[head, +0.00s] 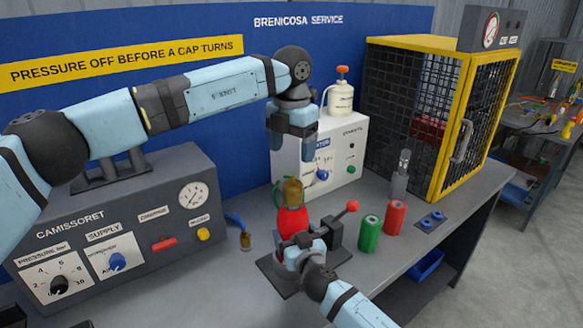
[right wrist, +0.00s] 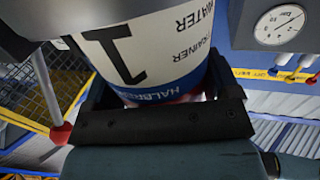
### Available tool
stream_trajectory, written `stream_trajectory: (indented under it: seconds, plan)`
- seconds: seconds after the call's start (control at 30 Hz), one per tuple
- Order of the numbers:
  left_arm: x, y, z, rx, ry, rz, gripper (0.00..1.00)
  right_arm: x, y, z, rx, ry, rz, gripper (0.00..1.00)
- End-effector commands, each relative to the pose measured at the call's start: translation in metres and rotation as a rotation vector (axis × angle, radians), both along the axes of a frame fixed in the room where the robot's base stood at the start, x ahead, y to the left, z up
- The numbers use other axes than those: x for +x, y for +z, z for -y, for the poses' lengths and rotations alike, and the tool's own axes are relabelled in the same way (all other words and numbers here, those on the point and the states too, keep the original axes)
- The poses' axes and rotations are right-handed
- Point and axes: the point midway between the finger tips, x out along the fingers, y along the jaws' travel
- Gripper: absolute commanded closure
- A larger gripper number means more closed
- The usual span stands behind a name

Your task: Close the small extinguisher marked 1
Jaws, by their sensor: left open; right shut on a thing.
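The small red extinguisher (head: 292,221) stands upright on a dark clamp base with a red-knobbed lever. A brass-coloured cap-like part (head: 292,191) shows at its top; I cannot tell whether it is seated. My right gripper (head: 303,252) is shut on the extinguisher's body from the front. In the right wrist view its white label (right wrist: 150,50) reads 1 and TRAINER WATER between the fingers. My left gripper (head: 293,145) is open, points down and is empty, above the brass part and apart from it.
A green cylinder (head: 369,234) and a red cylinder (head: 395,217) stand right of the clamp, with a grey valve-like part (head: 401,175) behind. The charging console (head: 130,225) is at left, with a hose fitting (head: 246,240) beside it. A yellow-framed cage (head: 440,115) stands at back right.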

Motion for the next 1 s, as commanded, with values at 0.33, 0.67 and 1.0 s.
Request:
stream_trajectory:
  seconds: [0.33, 0.67, 1.0]
  plan:
    - [0.0, 0.021, 0.0, 0.0, 0.001, 0.0, 0.22, 0.0, 0.0, 0.0, 0.0, 0.0, 0.0, 0.84]
    - [0.0, 0.021, 0.0, 0.0, 0.001, 0.0, 0.22, 0.0, 0.0, 0.0, 0.0, 0.0, 0.0, 0.0]
    - [0.0, 0.02, 0.0, 0.0, 0.001, 0.0, 0.22, -0.018, -0.001, 0.007, 0.003, 0.001, -0.001, 0.0]
